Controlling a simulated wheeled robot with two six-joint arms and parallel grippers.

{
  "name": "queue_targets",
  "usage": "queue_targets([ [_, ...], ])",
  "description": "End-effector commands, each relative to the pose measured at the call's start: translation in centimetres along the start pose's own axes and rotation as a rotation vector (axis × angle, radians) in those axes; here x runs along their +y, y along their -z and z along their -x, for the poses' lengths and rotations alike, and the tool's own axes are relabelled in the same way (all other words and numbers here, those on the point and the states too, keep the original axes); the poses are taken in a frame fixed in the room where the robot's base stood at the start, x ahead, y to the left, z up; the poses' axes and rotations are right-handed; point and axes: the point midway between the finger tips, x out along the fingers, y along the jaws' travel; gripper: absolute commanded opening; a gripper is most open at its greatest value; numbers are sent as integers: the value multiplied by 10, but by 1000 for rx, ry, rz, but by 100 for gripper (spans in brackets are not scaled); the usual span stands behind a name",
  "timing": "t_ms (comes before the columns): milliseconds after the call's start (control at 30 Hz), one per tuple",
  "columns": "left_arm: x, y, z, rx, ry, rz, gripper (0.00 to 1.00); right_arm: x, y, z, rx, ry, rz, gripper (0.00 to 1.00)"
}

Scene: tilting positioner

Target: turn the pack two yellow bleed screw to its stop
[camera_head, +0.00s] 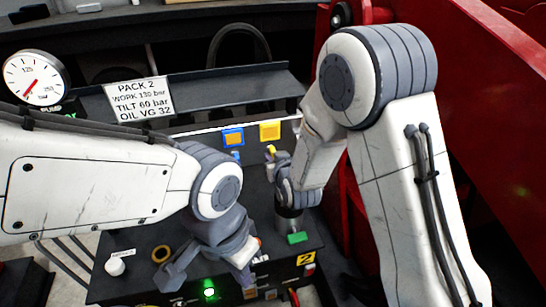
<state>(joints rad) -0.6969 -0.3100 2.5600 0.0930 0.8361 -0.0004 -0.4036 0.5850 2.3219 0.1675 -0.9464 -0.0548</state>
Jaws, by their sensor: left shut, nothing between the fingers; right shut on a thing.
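The yellow bleed screw (271,150) shows as a small yellow piece just below a yellow square plate (270,131) on the pack's dark top. My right gripper (274,162) is at it, shut on it; the fingers and wrist hide most of the screw, so its turn angle cannot be read. My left gripper (242,254) is shut and empty, low over the front edge of the pack, apart from the screw. Its fingertips are partly hard to make out against the parts behind.
A blue square plate (233,137) sits left of the yellow one. A pressure gauge (36,78) and a PACK 2 sign (138,97) stand at back left. A green lamp (209,292) glows in front. A red frame (490,120) bounds the right side.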

Motion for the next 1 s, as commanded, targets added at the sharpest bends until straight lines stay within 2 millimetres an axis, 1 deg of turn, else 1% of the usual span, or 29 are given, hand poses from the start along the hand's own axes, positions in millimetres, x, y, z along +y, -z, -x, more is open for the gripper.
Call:
queue_targets([
  [333,0,0,0,0,0,0,0,1,-2,0,-4,-3,4,0],
  [367,0,0,0,0,0,0,0,1,-2,0,-4,-3,4,23],
  [400,0,0,0,0,0,0,0,1,-2,0,-4,-3,4,38],
  [433,0,0,0,0,0,0,0,1,-1,0,-4,-3,4,49],
  [800,0,0,0,0,0,0,0,0,0,3,-1,-1,3,49],
  [867,0,0,1,0,0,0,0,0,0,8,-1,-1,3,49],
  [1000,0,0,5,0,0,0,0,0,1,29,-1,0,4,49],
])
